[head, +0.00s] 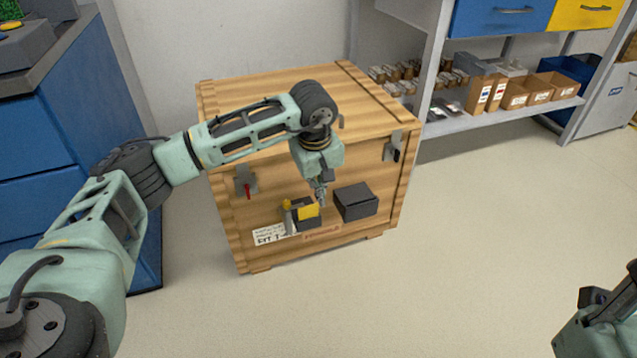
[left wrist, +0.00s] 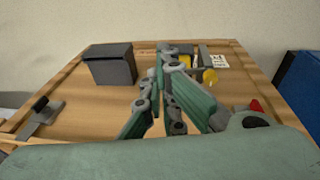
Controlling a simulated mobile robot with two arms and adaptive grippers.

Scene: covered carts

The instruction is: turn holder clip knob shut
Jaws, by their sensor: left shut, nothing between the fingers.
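The holder (head: 309,223) is a dark bracket on the front face of the wooden crate, with a yellow block (head: 309,211) in it. Its small yellow clip knob (head: 287,204) sticks out at the left; the knob (left wrist: 210,76) also shows in the left wrist view, right of the fingers. My left gripper (head: 321,199) is shut and empty, pointing down at the crate front just right of the yellow block. In the left wrist view its fingers (left wrist: 163,75) partly cover the holder. My right gripper (head: 603,302) is only partly in view at the lower right, its fingers unclear.
The crate (head: 222,208) has a dark box (head: 356,202) right of the holder, a red-handled latch (head: 247,184) at left and a dark latch (head: 392,150) at right. A blue cabinet (head: 75,150) stands left, shelves (head: 470,121) behind right. The floor at right is clear.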

